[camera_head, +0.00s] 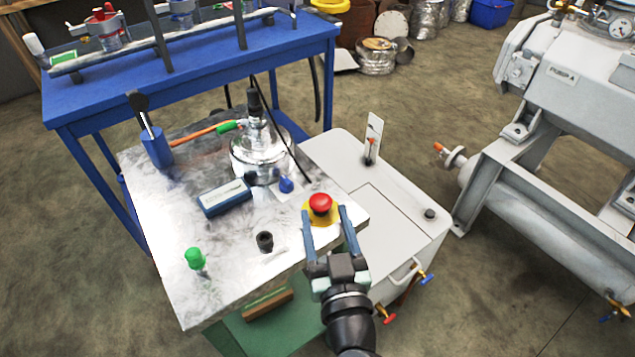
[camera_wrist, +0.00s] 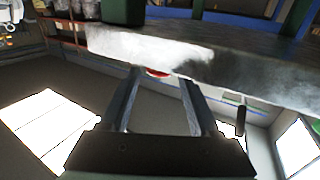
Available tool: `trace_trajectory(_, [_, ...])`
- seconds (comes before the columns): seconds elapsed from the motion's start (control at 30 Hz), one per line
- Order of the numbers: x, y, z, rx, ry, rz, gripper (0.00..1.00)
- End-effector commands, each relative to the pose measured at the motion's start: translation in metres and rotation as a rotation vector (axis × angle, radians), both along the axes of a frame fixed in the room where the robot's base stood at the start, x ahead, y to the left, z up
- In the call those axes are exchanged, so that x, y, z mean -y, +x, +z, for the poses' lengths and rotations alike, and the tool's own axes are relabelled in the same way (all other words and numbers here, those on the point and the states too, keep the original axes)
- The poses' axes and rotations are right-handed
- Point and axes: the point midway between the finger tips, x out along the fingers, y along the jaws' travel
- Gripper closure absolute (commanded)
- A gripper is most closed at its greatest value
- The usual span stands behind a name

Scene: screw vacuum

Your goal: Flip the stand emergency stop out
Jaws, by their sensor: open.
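The emergency stop is a red mushroom button (camera_head: 320,203) on a yellow base (camera_head: 308,216), at the right edge of the metal-topped table (camera_head: 215,285). My gripper (camera_head: 328,220) comes in from the front right, its two fingers apart and empty. In the head view the fingertips lie near the button, one on its lower left and one on its right. In the wrist view a sliver of red button (camera_wrist: 157,73) shows between the fingertips (camera_wrist: 160,78), mostly hidden by the table edge (camera_wrist: 235,75). I cannot tell whether the fingers touch it.
On the tabletop stand a green knob (camera_head: 195,258), a black knob (camera_head: 265,241), a blue box (camera_head: 224,197) and a round metal vessel (camera_head: 260,155) with a cable. A white cabinet (camera_head: 405,225) stands close on the right. A blue table (camera_head: 200,65) is behind.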

Motion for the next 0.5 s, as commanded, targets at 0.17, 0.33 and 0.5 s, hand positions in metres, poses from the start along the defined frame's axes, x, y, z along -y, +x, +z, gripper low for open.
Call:
trace_trajectory(0.17, [-0.006,0.035,0.002,0.001,-0.001,0.001,0.38])
trace_trajectory(0.33, [-0.011,0.059,0.001,0.001,0.000,0.002,0.38])
trace_trajectory(0.5, [-0.014,0.071,0.000,0.001,-0.001,0.001,0.38])
